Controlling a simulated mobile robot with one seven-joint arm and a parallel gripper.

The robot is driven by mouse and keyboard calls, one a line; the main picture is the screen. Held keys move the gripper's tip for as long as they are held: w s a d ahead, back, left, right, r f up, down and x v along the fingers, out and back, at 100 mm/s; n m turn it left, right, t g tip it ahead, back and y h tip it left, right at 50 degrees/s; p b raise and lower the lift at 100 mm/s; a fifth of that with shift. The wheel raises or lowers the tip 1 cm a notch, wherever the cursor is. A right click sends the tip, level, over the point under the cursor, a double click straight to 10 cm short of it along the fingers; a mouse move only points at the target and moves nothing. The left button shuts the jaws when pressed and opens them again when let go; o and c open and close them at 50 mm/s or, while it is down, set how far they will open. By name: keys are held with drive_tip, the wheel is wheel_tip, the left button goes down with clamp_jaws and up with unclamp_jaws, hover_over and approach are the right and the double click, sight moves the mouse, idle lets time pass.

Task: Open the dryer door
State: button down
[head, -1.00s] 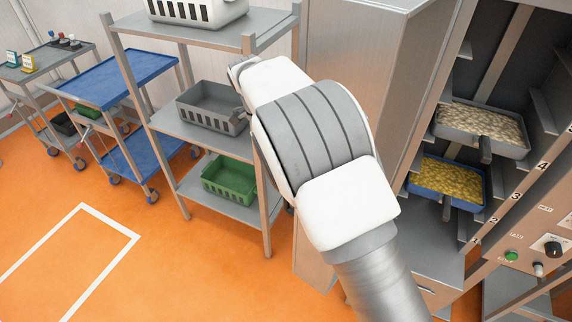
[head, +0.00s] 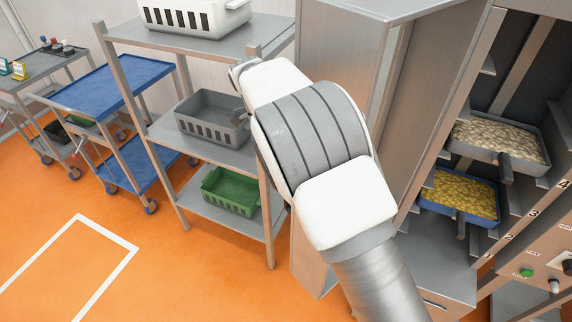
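The dryer is the tall steel cabinet at the right of the head view, with its inside exposed. A tall steel panel (head: 335,60), which looks like its door, stands to the left of the opening, swung clear of the shelves. My arm crosses the middle of the view and covers part of this panel's lower half. Whether I touch the panel or a handle cannot be seen.
Inside the dryer are a grey tray (head: 463,146) of pale pieces and a blue tray (head: 437,206) of yellow pieces. A control panel (head: 540,252) is at lower right. A rack (head: 160,130) with bins and a blue trolley (head: 105,85) stand left. Orange floor (head: 60,210) is clear at lower left.

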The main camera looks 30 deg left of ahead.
drive_tip(key=shift+w+d, duration=0.1)
drive_tip(key=c, duration=0.8)
unclamp_jaws()
drive_tip(key=shift+o, duration=0.2)
drive_tip(key=p+v, duration=0.7)
drive_tip(key=v, duration=1)
drive_tip(key=shift+r, duration=0.25)
